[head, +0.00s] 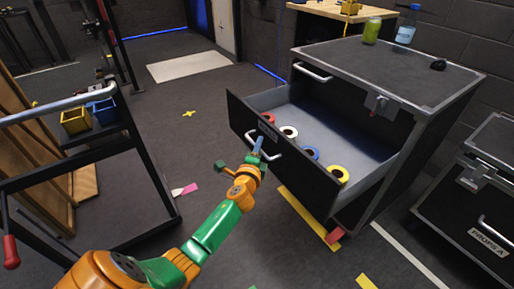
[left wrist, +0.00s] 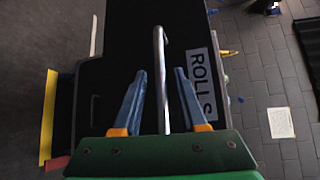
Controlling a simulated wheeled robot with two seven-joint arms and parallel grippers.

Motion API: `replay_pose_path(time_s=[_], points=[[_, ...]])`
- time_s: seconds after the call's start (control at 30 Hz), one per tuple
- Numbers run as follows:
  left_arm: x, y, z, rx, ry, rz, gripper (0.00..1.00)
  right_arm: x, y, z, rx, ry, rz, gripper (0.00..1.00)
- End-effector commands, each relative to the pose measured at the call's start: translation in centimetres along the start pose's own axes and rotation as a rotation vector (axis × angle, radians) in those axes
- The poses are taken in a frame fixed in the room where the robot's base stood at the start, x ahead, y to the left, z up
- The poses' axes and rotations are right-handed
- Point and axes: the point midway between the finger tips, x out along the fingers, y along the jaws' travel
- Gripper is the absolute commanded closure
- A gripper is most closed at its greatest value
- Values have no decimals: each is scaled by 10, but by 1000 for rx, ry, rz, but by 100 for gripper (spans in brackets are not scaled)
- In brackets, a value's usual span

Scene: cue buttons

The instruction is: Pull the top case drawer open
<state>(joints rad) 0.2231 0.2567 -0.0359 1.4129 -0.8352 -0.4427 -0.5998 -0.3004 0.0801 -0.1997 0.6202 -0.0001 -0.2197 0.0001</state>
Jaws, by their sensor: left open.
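The top drawer (head: 290,172) of the black case (head: 400,62) stands pulled well out, with rolls of tape inside. Its metal handle (head: 276,155) is on the drawer front. My left gripper (head: 259,145) is at this handle. In the left wrist view its two blue fingers (left wrist: 160,75) stand apart, one on each side of the handle bar (left wrist: 160,45), with gaps showing between bar and fingers. A white label (left wrist: 200,85) reading "ROLLS" is beside the handle. My right gripper is not in view.
A green can (head: 371,31), a blue bottle (head: 406,27) and a small black object (head: 438,64) stand on the case. Another black case (head: 480,190) is at the right. A black metal rack with bins (head: 75,119) is at the left. The floor beyond the drawer is mostly clear.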

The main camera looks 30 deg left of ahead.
Motion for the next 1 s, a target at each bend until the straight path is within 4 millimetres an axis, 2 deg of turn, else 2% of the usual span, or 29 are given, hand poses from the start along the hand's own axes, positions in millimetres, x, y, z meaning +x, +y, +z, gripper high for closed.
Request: replay_pose_path(time_s=[0.3,0.37,0.6,0.7,1.0], points=[[-3,-1,1,1,-1,-1,55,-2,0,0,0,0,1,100],[-12,-2,0,1,0,-1,55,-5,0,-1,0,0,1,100],[-60,-1,-1,-1,1,0,55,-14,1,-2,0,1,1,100],[-70,-1,0,0,0,0,55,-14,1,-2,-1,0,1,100],[-71,-1,0,0,-1,-2,55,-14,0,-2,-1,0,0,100]])
